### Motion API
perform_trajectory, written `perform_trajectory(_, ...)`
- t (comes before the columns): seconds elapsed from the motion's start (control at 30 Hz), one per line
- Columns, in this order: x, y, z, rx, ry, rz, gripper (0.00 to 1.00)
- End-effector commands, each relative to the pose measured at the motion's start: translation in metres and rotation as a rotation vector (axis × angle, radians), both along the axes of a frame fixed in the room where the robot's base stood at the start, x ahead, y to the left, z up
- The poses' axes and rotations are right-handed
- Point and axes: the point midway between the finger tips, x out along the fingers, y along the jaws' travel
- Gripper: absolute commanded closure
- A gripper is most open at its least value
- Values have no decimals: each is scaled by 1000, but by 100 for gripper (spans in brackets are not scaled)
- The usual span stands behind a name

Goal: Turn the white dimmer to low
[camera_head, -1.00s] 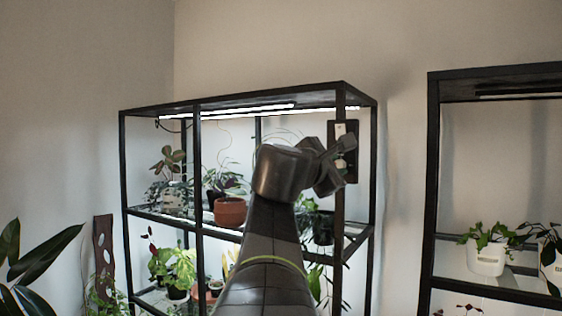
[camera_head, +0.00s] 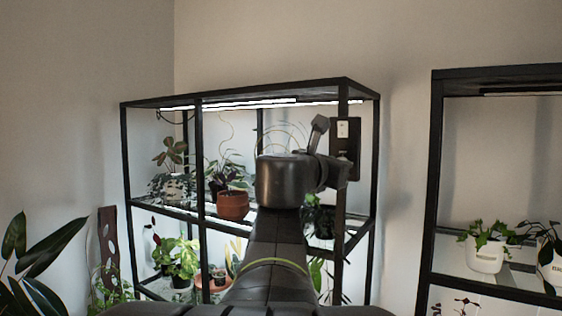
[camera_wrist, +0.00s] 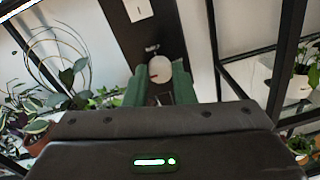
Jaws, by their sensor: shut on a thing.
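The white dimmer (camera_wrist: 160,69) is a round knob on a dark panel (camera_wrist: 151,32), which also shows on the right front post of the shelf in the head view (camera_head: 345,150). My gripper (camera_wrist: 161,84) has its green finger pads on either side of the knob and is shut on it. A small mark shows above the knob, too small to read. A short dark line shows on the knob's face, but its setting cannot be told. In the head view my wrist hides the knob and fingers.
A white switch (camera_head: 342,129) sits on the panel above the knob. The black plant shelf (camera_head: 203,150) with a terracotta pot (camera_head: 232,205) stands behind my arm. A second shelf (camera_head: 436,190) with a white pot (camera_head: 485,254) stands to the right.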

Motion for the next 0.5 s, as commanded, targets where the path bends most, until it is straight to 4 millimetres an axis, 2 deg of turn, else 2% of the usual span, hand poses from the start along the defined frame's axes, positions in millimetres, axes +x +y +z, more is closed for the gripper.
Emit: perform_trajectory(0.5,0,0,-2,-27,22,-1,99)
